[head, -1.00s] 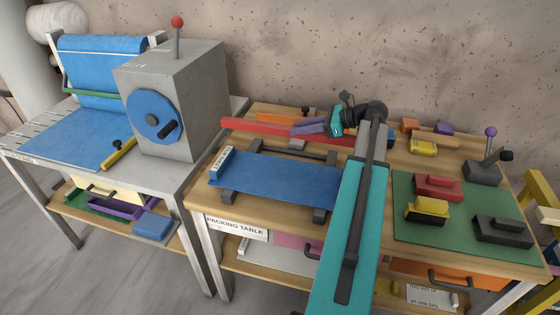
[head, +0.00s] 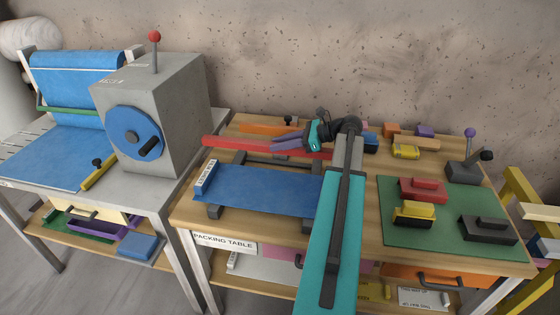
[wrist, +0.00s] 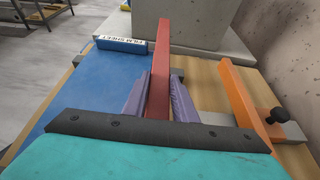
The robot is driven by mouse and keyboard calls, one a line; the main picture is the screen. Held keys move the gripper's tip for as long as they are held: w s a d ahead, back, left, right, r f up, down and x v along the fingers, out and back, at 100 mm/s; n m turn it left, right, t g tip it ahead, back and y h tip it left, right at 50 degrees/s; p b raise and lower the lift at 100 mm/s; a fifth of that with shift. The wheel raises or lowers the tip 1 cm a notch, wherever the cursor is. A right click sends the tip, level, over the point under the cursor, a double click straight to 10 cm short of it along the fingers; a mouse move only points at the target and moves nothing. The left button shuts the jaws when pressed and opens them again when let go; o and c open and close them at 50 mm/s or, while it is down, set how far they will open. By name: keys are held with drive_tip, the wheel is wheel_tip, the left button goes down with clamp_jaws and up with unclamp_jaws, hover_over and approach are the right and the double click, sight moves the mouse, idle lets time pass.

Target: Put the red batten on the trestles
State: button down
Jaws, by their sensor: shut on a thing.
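The long red batten (head: 236,146) lies lengthwise near the back of the packing table, its left end close to the grey machine. My gripper (head: 290,140), with purple fingers, is shut on it. In the wrist view the batten (wrist: 161,62) runs between the two fingers (wrist: 158,98) and away towards the machine. I cannot tell whether it touches the tabletop. Dark supports, which look like the trestles (head: 215,211), stand at the front of the table, partly covered by a blue sheet (head: 262,190). My arm hides part of their right side.
An orange bar (wrist: 240,95) lies behind the batten. The grey machine (head: 175,110) with a blue wheel stands to the left. A film sheet box (head: 206,178) sits on the blue sheet's left edge. A green mat (head: 455,225) with several blocks lies to the right.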

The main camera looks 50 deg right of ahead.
sight(325, 153)
drive_tip(key=shift+f, duration=1.45)
drive_tip(key=shift+f+p, duration=0.4)
drive_tip(key=shift+f, duration=1.5)
drive_tip(key=shift+f, duration=0.1)
drive_tip(key=c, duration=1.4)
unclamp_jaws()
drive_tip(key=shift+c, duration=0.2)
drive_tip(key=b+v, duration=0.2)
drive_tip(key=v, duration=1)
drive_tip(key=shift+o, duration=0.2)
